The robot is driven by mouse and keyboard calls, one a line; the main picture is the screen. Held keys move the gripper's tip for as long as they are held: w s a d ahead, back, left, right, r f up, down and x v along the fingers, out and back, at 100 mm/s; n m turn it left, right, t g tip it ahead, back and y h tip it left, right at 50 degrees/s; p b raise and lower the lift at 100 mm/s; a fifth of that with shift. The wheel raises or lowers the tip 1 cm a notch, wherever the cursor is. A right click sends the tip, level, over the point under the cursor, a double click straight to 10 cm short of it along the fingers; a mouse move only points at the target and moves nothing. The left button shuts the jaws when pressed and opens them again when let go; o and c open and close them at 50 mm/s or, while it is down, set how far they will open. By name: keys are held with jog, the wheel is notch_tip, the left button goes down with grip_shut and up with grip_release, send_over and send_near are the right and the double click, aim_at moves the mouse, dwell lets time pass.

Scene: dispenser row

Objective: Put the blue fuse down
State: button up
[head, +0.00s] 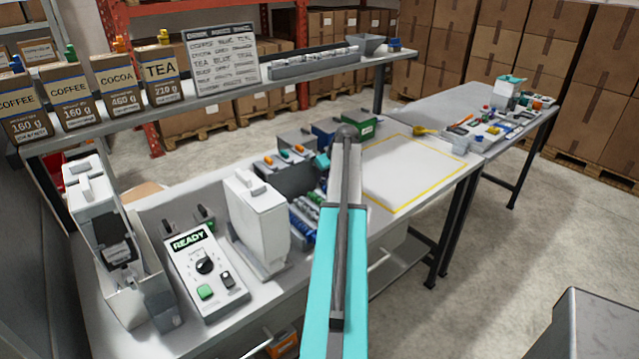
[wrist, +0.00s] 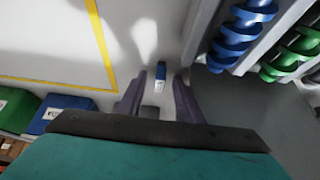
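The blue fuse (wrist: 160,77) is a small piece with a blue upper part and a pale lower part. In the wrist view it shows between the tips of my gripper (wrist: 160,80), with a clear gap to each finger. The fingers are apart and do not appear to touch it. It seems to rest on the pale tabletop, outside the yellow outline (wrist: 100,45); its exact height is hard to tell. In the head view my arm covers this spot, and the fuse and fingers cannot be made out.
Blue and green spiral parts (wrist: 240,35) lie close on the right in the wrist view. A blue box (wrist: 65,112) and a green box (wrist: 20,110) stand at left. The yellow-outlined area (head: 410,170) is clear. A control box reading READY (head: 205,265) stands nearer.

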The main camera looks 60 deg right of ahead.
jog(key=shift+c, duration=0.2)
grip_shut()
jog(key=shift+r, duration=0.2)
notch_tip(320, 180, up, 18)
jog(key=b, duration=0.3)
jog(key=shift+f+b, duration=0.15)
jog(key=shift+b, duration=0.2)
dwell(0.4)
dwell(0.5)
